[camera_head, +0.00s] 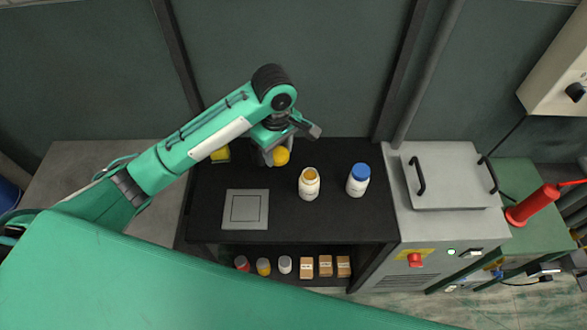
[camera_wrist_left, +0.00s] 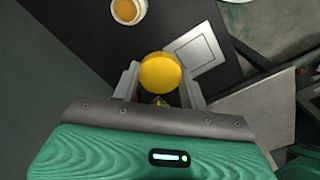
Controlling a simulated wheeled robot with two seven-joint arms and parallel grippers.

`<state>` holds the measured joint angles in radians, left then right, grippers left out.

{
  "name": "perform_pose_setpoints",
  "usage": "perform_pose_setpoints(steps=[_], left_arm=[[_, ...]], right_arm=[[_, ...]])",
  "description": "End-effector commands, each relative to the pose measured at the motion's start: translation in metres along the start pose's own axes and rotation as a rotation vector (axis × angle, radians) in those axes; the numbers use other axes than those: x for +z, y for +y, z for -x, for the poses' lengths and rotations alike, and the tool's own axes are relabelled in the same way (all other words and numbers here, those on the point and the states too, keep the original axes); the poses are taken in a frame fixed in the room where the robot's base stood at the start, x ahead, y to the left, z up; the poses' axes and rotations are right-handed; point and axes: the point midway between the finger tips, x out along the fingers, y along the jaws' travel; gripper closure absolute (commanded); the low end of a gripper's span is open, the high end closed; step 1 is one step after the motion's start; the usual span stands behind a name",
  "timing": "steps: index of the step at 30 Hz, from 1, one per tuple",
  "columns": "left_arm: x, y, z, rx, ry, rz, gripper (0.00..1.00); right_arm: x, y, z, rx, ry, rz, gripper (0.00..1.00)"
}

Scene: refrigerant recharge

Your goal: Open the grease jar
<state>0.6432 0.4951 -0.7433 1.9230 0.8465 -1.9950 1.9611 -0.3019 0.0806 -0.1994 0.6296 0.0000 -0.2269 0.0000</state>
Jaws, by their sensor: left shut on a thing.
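A white grease jar (camera_head: 309,184) stands upright on the black table, its top open and orange-yellow inside. It also shows at the top of the left wrist view (camera_wrist_left: 128,11). My left gripper (camera_head: 273,158) is shut on a round yellow lid (camera_head: 281,156), up and to the left of the jar and apart from it. In the left wrist view the lid (camera_wrist_left: 160,73) sits between the two grey fingers. My right gripper is not in view.
A white jar with a blue lid (camera_head: 358,180) stands right of the open jar. A grey square plate (camera_head: 245,209) lies at the front left of the black table (camera_head: 290,225). Small jars and boxes (camera_head: 325,265) sit on the shelf below. A grey machine (camera_head: 450,220) adjoins at right.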

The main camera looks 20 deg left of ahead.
Motion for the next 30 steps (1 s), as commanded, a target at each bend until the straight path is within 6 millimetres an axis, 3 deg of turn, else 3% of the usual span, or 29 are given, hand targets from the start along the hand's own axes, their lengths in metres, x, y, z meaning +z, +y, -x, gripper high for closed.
perform_pose_setpoints(steps=[5, 9, 21, 30], left_arm=[[0.002, 0.002, -0.001, -0.009, -0.006, 0.074, 0.84], [0.003, 0.002, -0.029, -0.012, -0.009, 0.082, 0.84], [0.001, 0.001, -0.126, -0.012, -0.003, 0.079, 0.84], [0.002, 0.001, -0.16, -0.009, -0.004, 0.078, 0.84]], right_arm=[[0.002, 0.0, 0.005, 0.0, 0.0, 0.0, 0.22], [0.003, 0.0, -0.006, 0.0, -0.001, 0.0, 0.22], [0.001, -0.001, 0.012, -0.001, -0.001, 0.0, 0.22], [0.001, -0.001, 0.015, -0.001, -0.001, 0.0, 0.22]])
